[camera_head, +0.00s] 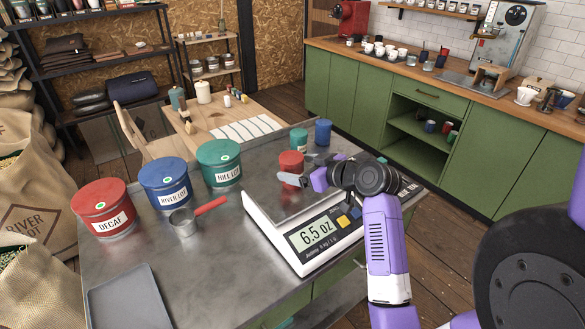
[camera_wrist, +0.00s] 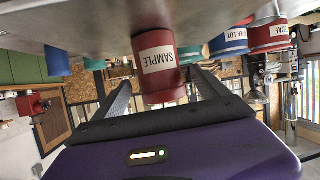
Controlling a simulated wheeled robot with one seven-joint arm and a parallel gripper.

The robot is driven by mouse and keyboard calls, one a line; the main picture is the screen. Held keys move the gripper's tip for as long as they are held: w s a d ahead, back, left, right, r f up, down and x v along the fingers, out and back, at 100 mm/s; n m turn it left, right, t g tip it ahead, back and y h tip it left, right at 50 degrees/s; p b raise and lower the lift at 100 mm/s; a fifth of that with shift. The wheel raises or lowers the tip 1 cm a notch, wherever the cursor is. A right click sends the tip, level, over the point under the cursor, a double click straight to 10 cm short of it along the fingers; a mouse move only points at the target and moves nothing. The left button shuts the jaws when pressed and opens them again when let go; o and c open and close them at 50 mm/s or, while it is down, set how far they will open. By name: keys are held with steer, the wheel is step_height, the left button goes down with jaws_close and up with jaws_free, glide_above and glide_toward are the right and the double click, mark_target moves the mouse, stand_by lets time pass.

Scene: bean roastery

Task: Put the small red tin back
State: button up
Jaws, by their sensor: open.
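The small red tin (camera_head: 291,161) stands on the pan of the white scale (camera_head: 317,249), near its far side. In the wrist view, which is upside down, the red tin (camera_wrist: 158,55) shows a white label reading SAMPLE. My gripper (camera_head: 301,172) is low over the scale pan, close to the tin. In the wrist view its two fingers lie on either side of the tin, with gaps visible, so it is open. The scale display reads 6.5 oz. A small green tin (camera_head: 299,138) and a small blue tin (camera_head: 323,132) stand behind the scale.
Large red DECAF (camera_head: 103,207), blue RIVER LOT (camera_head: 164,184) and green HILL LOT (camera_head: 219,163) tins line the left of the metal counter. A red-handled scoop (camera_head: 186,222) and a grey tray (camera_head: 130,299) lie nearer. Bare counter lies between scoop and scale.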

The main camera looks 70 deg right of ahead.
steer(key=shift+x, duration=1.45)
steer(key=shift+c, duration=0.5)
steer(key=c, duration=1.7)
steer(key=shift+r, duration=0.1)
